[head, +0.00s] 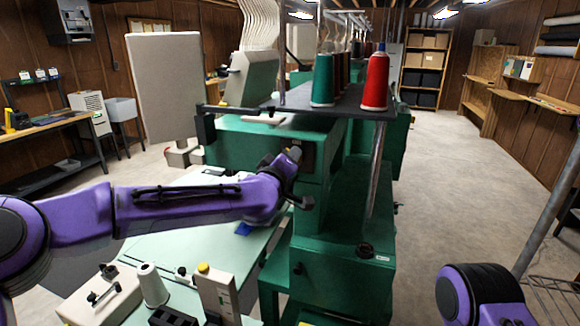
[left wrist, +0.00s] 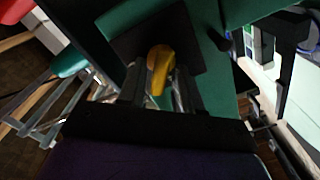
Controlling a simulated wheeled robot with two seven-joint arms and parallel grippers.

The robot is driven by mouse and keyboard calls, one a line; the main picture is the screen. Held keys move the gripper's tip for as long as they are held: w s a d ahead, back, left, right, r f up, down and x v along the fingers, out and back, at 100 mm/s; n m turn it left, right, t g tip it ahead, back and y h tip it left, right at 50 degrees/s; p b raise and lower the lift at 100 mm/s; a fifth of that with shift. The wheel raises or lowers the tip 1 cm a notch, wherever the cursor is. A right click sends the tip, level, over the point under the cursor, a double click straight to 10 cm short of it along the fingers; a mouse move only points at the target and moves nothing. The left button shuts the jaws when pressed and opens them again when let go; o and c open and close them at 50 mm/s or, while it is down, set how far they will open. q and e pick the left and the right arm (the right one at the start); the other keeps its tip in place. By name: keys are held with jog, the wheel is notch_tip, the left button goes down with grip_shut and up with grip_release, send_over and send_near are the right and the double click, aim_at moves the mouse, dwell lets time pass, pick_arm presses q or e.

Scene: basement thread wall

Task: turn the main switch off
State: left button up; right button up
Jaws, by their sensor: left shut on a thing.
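The main switch is on the green machine. Its yellow handle (left wrist: 159,62) shows in the left wrist view in front of a dark plate (left wrist: 190,38). The dark plate also shows in the head view (head: 308,152) on the machine's upright face. My left gripper (head: 294,154) is at the plate in the head view. In the left wrist view my left gripper (left wrist: 158,92) has a finger on each side of the yellow handle and is shut on it. The lower end of the handle lies between the fingers. My right gripper is out of view.
The green machine (head: 345,235) carries a dark shelf (head: 345,97) with a green cone (head: 322,80) and a red cone (head: 375,82). A pale green table (head: 190,245) lies below my left arm, with a white thread cone (head: 151,284). The floor to the right is mostly clear.

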pick_arm(q)
jog(key=shift+a+f+n+b, duration=0.15)
jog(key=shift+n+b, duration=0.9)
jog(key=shift+n, duration=0.8)
jog(key=shift+d+f+n+b, duration=0.1)
jog(key=shift+n+b, duration=0.9)
jog(key=shift+n, duration=0.85)
jog(key=o, duration=0.7)
jog(key=b+v, duration=0.3)
jog(key=v, duration=0.7)
jog(key=shift+s, duration=0.2)
